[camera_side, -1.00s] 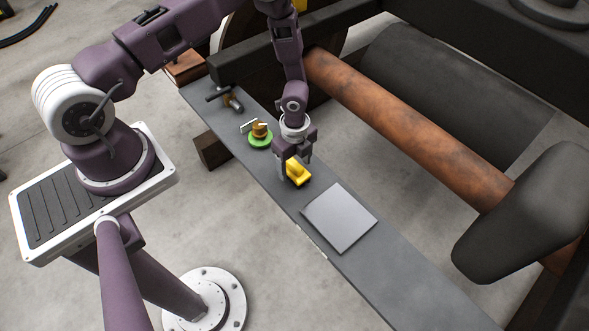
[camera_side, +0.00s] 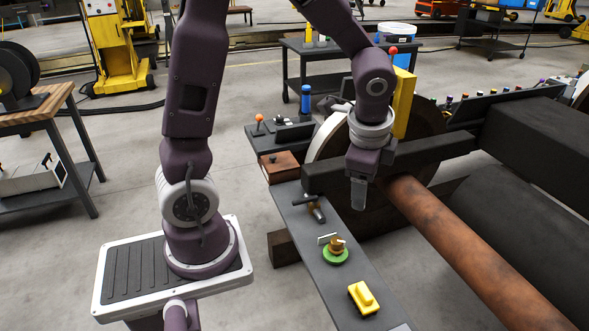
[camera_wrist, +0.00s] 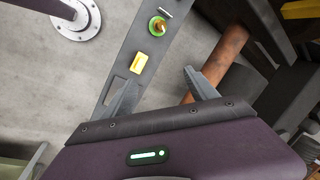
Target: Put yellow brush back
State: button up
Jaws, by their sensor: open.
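The yellow brush (camera_side: 364,298) lies on the narrow grey bench (camera_side: 301,216), toward its near end in the side view. It also shows in the wrist view (camera_wrist: 139,63), above the left finger and apart from it. My gripper (camera_side: 359,195) is raised above the bench, beyond the brush and close to the dark beam. In the wrist view its two fingers (camera_wrist: 163,88) are spread wide with nothing between them.
A green round base with a brass fitting (camera_side: 335,252) stands on the bench beyond the brush. A dark T-handled tool (camera_side: 314,208) lies farther back. A rusty axle (camera_side: 470,245) and a dark beam (camera_side: 325,175) are close on the right. A flat grey plate shows in the wrist view (camera_wrist: 117,91).

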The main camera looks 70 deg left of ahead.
jog(key=s+d+r+n+t+h, duration=0.1)
jog(key=s+r+n, duration=0.3)
jog(key=s, duration=0.4)
jog(key=s+d+r+n+t+h, duration=0.1)
jog(key=s+d+r+n+t, duration=0.1)
jog(key=s+r+n, duration=0.3)
jog(key=s+d+r, duration=0.1)
jog(key=s, duration=0.3)
jog(key=shift+d+r, duration=0.3)
jog(key=shift+r, duration=0.1)
jog(key=shift+c, duration=0.2)
